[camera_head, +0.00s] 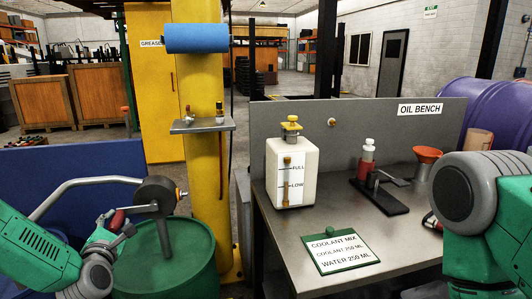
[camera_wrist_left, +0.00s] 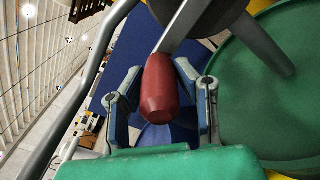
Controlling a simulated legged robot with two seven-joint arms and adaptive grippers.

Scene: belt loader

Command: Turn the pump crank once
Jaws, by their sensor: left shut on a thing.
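The pump has a dark round body (camera_head: 155,193) on a grey post and a curved grey spout pipe. It stands on a green drum (camera_head: 180,240), which also shows in the left wrist view (camera_wrist_left: 255,115). Its crank arm ends in a red handle (camera_head: 118,219), pointing left of the pump body. My left gripper (camera_head: 108,228) is shut on the red handle. In the left wrist view its fingers (camera_wrist_left: 160,85) lie on both sides of the handle (camera_wrist_left: 160,97). My right arm shows at the right edge, but its gripper is out of view.
A yellow column (camera_head: 205,170) with a small shelf (camera_head: 202,125) and a blue roll (camera_head: 196,38) stands behind the drum. The oil bench (camera_head: 320,222) on the right holds a white jug (camera_head: 307,170), a red bottle (camera_head: 366,160), an orange funnel (camera_head: 428,155) and a sign board (camera_head: 340,250).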

